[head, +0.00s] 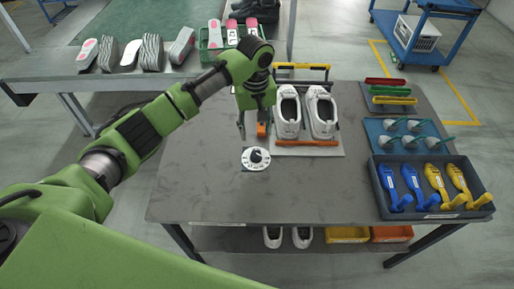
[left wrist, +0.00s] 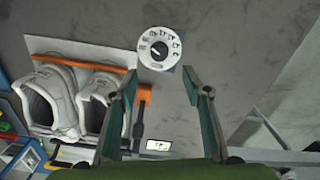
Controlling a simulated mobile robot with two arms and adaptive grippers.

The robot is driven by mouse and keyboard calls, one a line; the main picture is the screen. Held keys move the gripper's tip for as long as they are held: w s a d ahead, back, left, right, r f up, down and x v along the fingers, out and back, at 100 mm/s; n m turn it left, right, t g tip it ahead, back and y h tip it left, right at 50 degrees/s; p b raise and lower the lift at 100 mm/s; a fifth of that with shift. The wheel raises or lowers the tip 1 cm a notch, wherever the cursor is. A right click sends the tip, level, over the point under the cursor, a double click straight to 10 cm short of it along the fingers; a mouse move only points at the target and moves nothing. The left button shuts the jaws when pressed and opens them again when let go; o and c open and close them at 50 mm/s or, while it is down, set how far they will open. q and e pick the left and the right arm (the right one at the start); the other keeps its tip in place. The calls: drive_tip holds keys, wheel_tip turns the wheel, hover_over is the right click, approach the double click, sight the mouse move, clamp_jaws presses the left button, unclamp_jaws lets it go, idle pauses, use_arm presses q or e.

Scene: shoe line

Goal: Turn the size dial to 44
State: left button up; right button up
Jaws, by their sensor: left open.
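The size dial (head: 256,159) is a round white disc with a dark knob and small printed marks around its rim, flat on the grey table. It also shows in the left wrist view (left wrist: 159,48), just beyond my fingertips. I cannot read which number the knob points to. My left gripper (head: 250,132) hangs behind the dial, pointing down. My right gripper is not in view.
A pair of white shoes (head: 306,112) stands on a board (head: 310,149) with an orange bar, right of my gripper. A dark tray (head: 436,214) of blue and yellow tools is at the right. The table (head: 200,190) is clear left of the dial and in front.

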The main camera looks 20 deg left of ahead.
use_arm(q)
hover_over(256, 154)
wheel_tip(256, 154, down, 4)
drive_tip(key=shift+s+f, duration=0.1)
drive_tip(key=shift+s, duration=0.05)
wheel_tip(256, 154, down, 2)
drive_tip(key=f, duration=0.4)
drive_tip(key=shift+w+p, duration=0.2)
drive_tip(key=shift+p, duration=0.1)
drive_tip(key=shift+f, duration=0.7)
drive_tip(key=shift+c, duration=1.1)
drive_tip(key=c, duration=0.9)
drive_tip(key=shift+o, duration=0.2)
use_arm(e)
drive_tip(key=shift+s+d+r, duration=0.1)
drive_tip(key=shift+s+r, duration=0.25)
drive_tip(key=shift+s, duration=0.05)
